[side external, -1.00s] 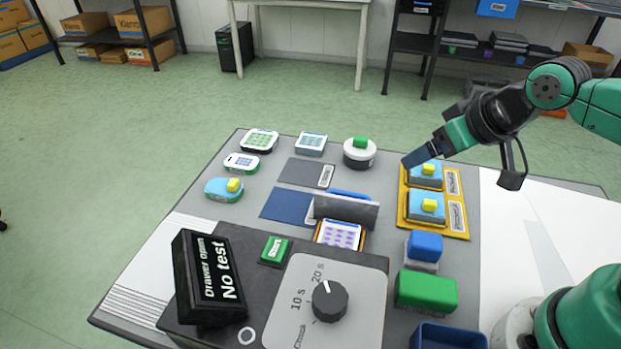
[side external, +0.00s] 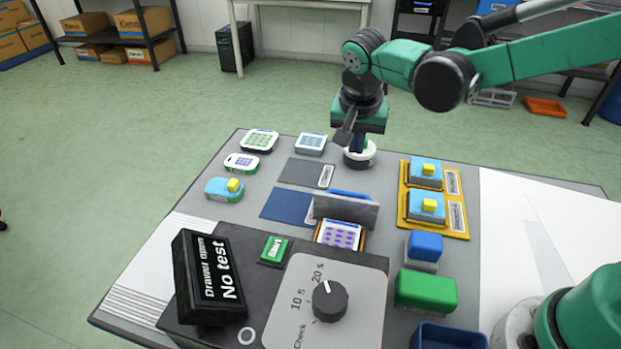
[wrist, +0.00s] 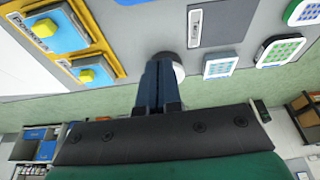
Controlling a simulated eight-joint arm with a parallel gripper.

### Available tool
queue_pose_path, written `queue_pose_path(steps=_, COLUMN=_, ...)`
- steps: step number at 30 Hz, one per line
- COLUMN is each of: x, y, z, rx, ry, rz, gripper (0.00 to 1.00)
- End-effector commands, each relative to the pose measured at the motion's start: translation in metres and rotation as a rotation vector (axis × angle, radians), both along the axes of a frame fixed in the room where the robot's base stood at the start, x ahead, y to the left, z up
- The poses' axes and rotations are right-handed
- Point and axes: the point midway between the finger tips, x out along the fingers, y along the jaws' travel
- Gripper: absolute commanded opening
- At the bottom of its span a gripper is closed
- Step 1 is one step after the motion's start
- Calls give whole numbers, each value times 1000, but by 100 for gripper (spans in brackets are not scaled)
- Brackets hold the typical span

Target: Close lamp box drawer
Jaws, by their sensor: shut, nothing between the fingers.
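The lamp box (side external: 235,245) is a dark box with a dial at the front of the table. Its display (side external: 208,278) reads "Drawer open No test". The drawer sticks out from the box's far side, with its grey front panel (side external: 345,211) upright and a blue bar behind it. A plate with purple wells (side external: 340,235) sits in the drawer. My gripper (side external: 357,145) is shut and empty, pointing down at the round white pot, behind and apart from the drawer. In the wrist view my shut fingers (wrist: 161,78) overlap the pot; the drawer is not visible there.
The round white pot (side external: 359,160) is right under my fingers. A yellow tray (side external: 455,222) with two blue yellow-topped items stands right of the drawer. Blue and green blocks (side external: 426,290) are nearer. Flat blue (side external: 288,206) and grey pads lie left and behind.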

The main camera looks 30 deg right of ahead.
Motion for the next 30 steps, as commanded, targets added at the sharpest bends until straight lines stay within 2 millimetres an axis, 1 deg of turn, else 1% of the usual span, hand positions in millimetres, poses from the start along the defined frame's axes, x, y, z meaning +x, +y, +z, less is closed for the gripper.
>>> queue_pose_path(steps=9, x=13, y=-13, z=-57, rx=1, ry=-1, rz=-1, gripper=0)
queue_pose_path(steps=15, x=20, y=-20, z=-86, rx=0, ry=0, rz=1, gripper=0)
queue_pose_path(steps=18, x=6, y=-6, z=-80, rx=1, ry=-1, rz=7, gripper=0)
queue_pose_path(steps=21, x=-1, y=1, z=-78, rx=1, ry=-1, rz=6, gripper=0)
queue_pose_path(steps=25, x=-8, y=7, z=-76, rx=1, ry=-1, rz=4, gripper=0)
queue_pose_path(steps=30, x=-10, y=8, z=-76, rx=1, ry=-1, rz=3, gripper=0)
